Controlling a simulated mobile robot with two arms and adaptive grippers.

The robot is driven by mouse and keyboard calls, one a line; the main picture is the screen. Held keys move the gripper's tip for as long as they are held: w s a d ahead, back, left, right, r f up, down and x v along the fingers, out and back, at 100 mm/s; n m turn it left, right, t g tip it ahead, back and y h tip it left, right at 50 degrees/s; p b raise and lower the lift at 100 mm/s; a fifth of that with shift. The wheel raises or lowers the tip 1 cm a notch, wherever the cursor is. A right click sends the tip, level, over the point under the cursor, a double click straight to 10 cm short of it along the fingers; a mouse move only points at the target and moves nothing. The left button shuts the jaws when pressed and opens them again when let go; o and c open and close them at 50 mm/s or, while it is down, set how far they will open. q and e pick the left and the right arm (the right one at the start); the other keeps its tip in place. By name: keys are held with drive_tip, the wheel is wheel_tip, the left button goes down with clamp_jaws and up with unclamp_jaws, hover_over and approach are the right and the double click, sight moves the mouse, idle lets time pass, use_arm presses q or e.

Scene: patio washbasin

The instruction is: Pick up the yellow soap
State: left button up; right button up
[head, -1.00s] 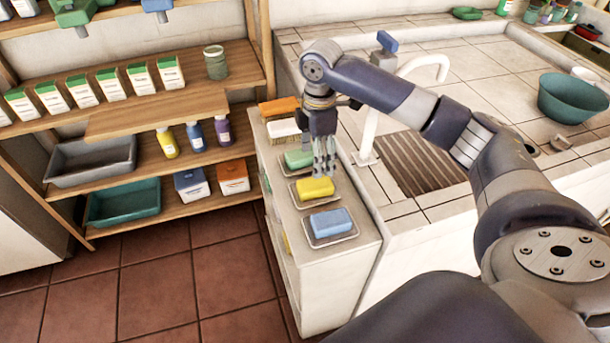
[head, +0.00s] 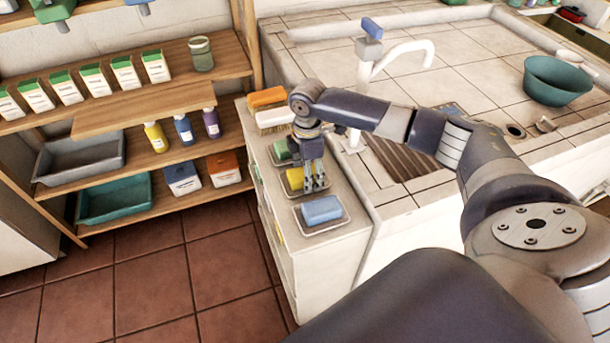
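The yellow soap (head: 294,178) lies in a small dish on the narrow white cabinet top, between the green soap (head: 282,150) and the blue soap (head: 321,210). My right gripper (head: 314,187) points down at the yellow soap and covers its right part. Whether the fingers touch the soap, and how far apart they are, I cannot tell. My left gripper is not in view.
An orange sponge (head: 266,97) and a brush (head: 274,119) lie at the cabinet's back end. The tiled counter with the tap (head: 365,75) stands to the right. Wooden shelves with boxes and bottles (head: 155,137) stand to the left.

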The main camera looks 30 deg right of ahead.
drive_tip(key=shift+c, duration=1.4)
drive_tip(key=c, duration=1)
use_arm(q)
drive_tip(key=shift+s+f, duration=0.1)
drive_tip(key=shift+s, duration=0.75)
use_arm(e)
drive_tip(key=shift+r, duration=0.15)
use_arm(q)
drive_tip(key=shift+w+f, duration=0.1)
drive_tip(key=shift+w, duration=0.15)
use_arm(e)
wheel_tip(320, 180, up, 10)
drive_tip(key=shift+f, duration=0.1)
